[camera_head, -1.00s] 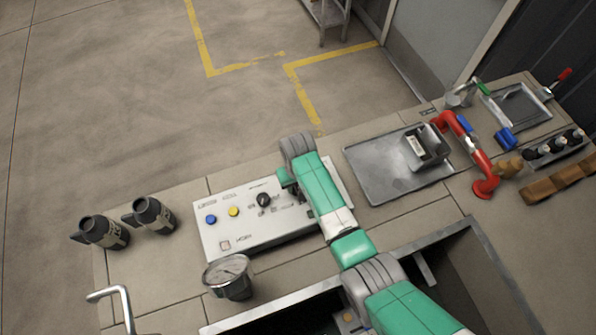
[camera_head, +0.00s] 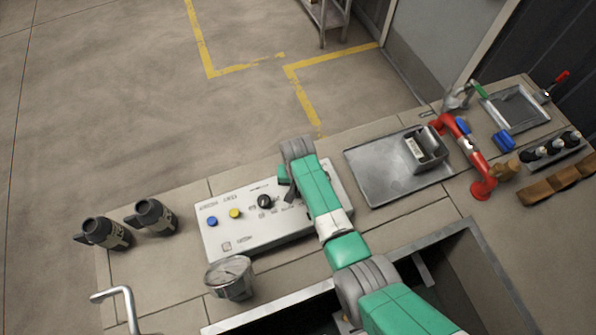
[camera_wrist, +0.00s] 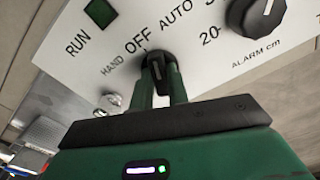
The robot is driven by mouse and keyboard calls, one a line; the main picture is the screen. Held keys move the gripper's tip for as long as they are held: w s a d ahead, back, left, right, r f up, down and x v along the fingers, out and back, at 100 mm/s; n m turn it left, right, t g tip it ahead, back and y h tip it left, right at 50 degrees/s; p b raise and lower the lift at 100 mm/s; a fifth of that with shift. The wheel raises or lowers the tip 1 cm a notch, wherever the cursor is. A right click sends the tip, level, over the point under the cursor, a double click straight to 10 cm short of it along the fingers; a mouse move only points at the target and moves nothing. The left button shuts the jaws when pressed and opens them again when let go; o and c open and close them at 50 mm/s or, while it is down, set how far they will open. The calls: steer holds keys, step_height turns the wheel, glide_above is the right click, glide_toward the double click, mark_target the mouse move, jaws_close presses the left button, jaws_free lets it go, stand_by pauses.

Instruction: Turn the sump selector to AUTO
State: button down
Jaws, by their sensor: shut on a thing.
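The sump selector is a black knob (camera_wrist: 155,62) below the printed words HAND, OFF and AUTO in the wrist view. My gripper (camera_wrist: 160,80) is shut on this knob, with one green finger on each side of it. The fingers partly cover the knob, and I cannot tell for sure which word it points to. In the head view the white control panel (camera_head: 228,235) lies on the bench. My arm reaches over its right part and hides the selector there.
Another black knob (camera_wrist: 257,14), marked ALARM cm, is close to the right of the selector. A green square lamp (camera_wrist: 100,12) is beside RUN. A blue button (camera_head: 212,221) and a yellow one (camera_head: 235,213) are on the panel.

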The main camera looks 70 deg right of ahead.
steer(key=m, duration=0.3)
steer(key=shift+m+p, duration=0.3)
steer(key=shift+m, duration=1.8)
steer(key=c, duration=1.4)
jaws_free()
steer(key=shift+o, duration=0.2)
steer(key=shift+r, duration=0.15)
step_height(320, 180, up, 8)
steer(key=shift+f+p, duration=0.2)
steer(key=shift+p, duration=0.55)
